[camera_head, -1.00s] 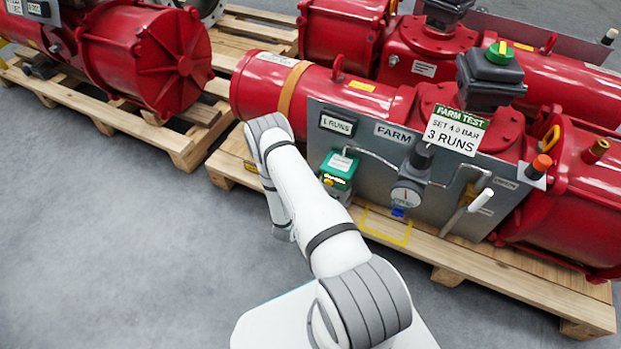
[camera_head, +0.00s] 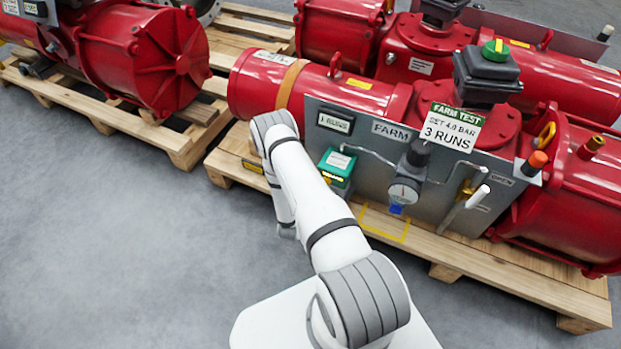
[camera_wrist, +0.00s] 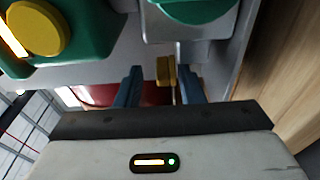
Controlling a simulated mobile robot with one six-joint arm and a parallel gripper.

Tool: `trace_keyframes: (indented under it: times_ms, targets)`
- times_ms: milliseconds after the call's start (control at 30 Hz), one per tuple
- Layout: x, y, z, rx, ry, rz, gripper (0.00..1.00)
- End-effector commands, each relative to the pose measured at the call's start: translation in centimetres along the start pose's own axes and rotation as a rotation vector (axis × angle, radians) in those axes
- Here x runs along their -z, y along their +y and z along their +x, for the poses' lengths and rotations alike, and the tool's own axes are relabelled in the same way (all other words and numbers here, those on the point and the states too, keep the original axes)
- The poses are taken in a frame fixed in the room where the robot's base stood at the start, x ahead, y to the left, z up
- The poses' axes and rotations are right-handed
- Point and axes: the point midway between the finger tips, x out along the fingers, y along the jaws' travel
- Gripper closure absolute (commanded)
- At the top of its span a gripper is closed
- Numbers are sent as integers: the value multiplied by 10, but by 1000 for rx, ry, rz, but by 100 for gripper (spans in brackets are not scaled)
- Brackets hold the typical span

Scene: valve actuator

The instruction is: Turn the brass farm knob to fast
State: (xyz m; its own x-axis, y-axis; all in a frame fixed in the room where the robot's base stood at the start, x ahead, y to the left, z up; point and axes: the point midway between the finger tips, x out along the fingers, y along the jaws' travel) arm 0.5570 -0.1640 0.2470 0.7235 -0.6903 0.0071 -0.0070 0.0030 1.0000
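A small brass knob (camera_wrist: 167,71) shows in the wrist view, between the two blue fingers of my gripper (camera_wrist: 160,72). The fingers stand apart. The right finger is close to the knob, and a gap shows at the left finger. I cannot tell whether the right finger touches it. No fast mark is readable. In the head view my gripper is not clearly visible, and I cannot pick out this knob there. The grey FARM panel (camera_head: 378,171) stands in front of the red actuator (camera_head: 335,88).
A green box with a yellow round knob (camera_wrist: 37,28) is at the wrist view's upper left. A grey housing with a green disc (camera_wrist: 190,8) is at its top. The panel carries a gauge (camera_head: 403,191) and a white-tipped lever (camera_head: 478,196). A wooden pallet (camera_head: 490,268) lies below.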

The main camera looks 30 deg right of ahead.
Motion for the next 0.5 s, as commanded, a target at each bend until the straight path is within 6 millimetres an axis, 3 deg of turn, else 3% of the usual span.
trace_keyframes:
  times_ms: [267,500]
  targets:
    - [0,-2,-7,6,2,-2,65]
    - [1,0,-46,7,5,-4,65]
